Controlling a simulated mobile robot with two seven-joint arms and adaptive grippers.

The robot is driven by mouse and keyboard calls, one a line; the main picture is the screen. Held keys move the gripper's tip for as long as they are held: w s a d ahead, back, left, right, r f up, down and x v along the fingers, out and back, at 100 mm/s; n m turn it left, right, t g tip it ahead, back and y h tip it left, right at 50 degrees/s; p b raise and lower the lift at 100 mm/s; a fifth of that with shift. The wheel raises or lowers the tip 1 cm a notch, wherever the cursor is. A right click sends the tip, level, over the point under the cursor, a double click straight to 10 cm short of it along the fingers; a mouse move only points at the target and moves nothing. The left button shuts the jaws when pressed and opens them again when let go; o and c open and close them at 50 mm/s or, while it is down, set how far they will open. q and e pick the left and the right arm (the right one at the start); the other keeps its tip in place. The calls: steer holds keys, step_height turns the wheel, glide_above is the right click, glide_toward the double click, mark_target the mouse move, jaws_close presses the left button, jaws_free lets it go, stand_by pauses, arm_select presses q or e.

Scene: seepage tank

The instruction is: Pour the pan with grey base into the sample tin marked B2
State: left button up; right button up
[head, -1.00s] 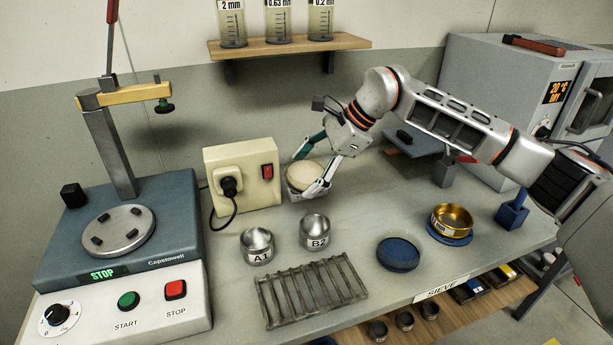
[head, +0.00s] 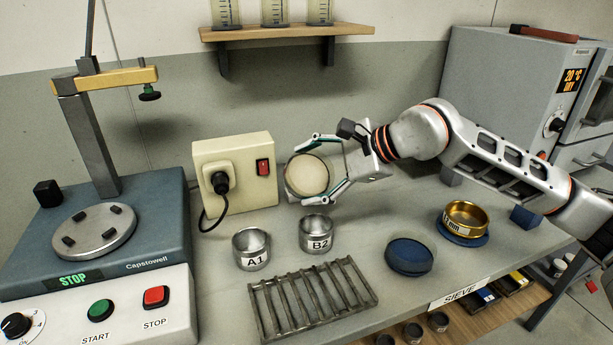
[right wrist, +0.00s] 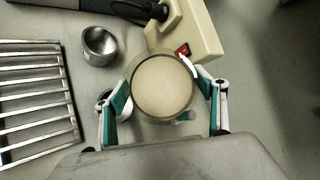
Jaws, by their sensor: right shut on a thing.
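My right gripper (head: 318,170) is shut on a round pan (head: 307,176) filled with pale beige material. The pan is held above the bench, just right of the cream socket box, its open face turned towards the head camera. In the right wrist view the pan (right wrist: 163,86) sits between the two fingers; its base colour is hidden. The metal sample tin B2 (head: 316,236) stands upright below the pan and nearer the front. In the right wrist view it is mostly hidden behind a finger. Sample tin A1 (head: 251,250) stands to its left. My left gripper is not in view.
A socket box (head: 262,190) with plug and red switch stands close left of the pan. A metal rack (head: 312,296) lies in front of the tins. A blue dish (head: 410,257) and brass sieve (head: 466,218) are to the right. A shaker (head: 110,240) fills the left.

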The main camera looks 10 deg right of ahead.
steer(key=shift+s+f+t+b, duration=0.2)
steer(key=shift+f+t+b, duration=0.3)
steer(key=shift+f+b, duration=0.15)
steer(key=shift+s+d+f+n+t+y+b, duration=0.1)
steer(key=shift+f+n+t+y+b, duration=0.25)
steer(key=shift+b, duration=0.3)
steer(key=shift+s+f+b, duration=0.1)
steer(key=shift+s+b, duration=0.1)
steer(key=shift+b, duration=0.2)
steer(key=shift+t+y+b, duration=0.25)
steer(key=shift+t+b, duration=0.05)
steer(key=shift+t, duration=0.15)
steer(key=shift+n, duration=0.25)
steer(key=shift+s+r+t+b, duration=0.15)
steer(key=shift+r+t+b, duration=0.2)
steer(key=shift+r, duration=0.2)
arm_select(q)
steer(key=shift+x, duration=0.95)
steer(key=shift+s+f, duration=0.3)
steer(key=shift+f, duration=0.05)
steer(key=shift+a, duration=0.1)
arm_select(e)
steer(key=shift+r, duration=0.1)
